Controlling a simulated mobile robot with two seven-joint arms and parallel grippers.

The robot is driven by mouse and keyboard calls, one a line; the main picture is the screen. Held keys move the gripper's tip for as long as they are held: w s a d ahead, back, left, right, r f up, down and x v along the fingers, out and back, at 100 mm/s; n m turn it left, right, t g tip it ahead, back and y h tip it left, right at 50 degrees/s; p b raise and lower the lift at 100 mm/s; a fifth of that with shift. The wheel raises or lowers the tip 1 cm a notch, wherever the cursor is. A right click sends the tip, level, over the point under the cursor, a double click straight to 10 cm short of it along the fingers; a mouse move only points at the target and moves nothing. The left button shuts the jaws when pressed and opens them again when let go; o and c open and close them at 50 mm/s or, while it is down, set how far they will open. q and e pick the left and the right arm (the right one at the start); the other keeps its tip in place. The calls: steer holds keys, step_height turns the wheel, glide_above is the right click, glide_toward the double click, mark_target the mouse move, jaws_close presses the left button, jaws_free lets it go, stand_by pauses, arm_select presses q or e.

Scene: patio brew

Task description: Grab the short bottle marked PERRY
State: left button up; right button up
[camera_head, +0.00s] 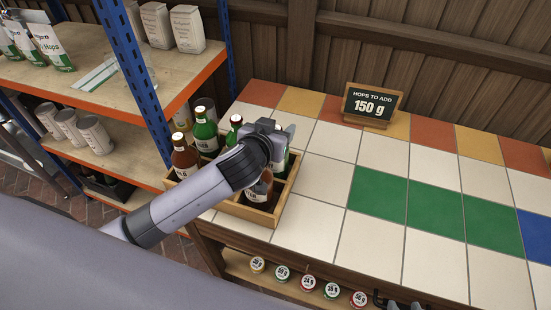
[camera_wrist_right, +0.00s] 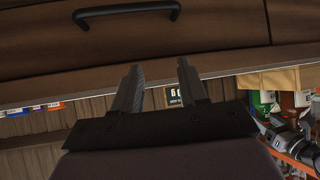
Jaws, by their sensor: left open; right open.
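Several brown and green bottles stand in a wooden crate (camera_head: 232,209) on the tiled counter. A brown bottle (camera_head: 184,156) and a green bottle (camera_head: 205,133) are at its left; another brown bottle (camera_head: 260,188) is at its right front. Their labels are too small to read, so I cannot tell which is PERRY. My left gripper (camera_head: 287,133) is over the crate's right part, mostly hidden behind its own wrist, open. The wrist covers some bottles. My right gripper (camera_wrist_right: 157,67) is open and empty in the right wrist view; the crate (camera_wrist_right: 275,80) shows at that view's right.
A sign reading 150 g (camera_head: 372,105) stands at the counter's back. The tiles right of the crate are clear. A blue-posted shelf (camera_head: 130,65) with bags and cans is close on the left. Several round caps (camera_head: 308,283) lie below the counter. A dark handle (camera_wrist_right: 127,12) shows near my right gripper.

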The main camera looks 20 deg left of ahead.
arm_select(q)
jaws_close()
stand_by(1.2)
steer(key=shift+r, duration=0.15)
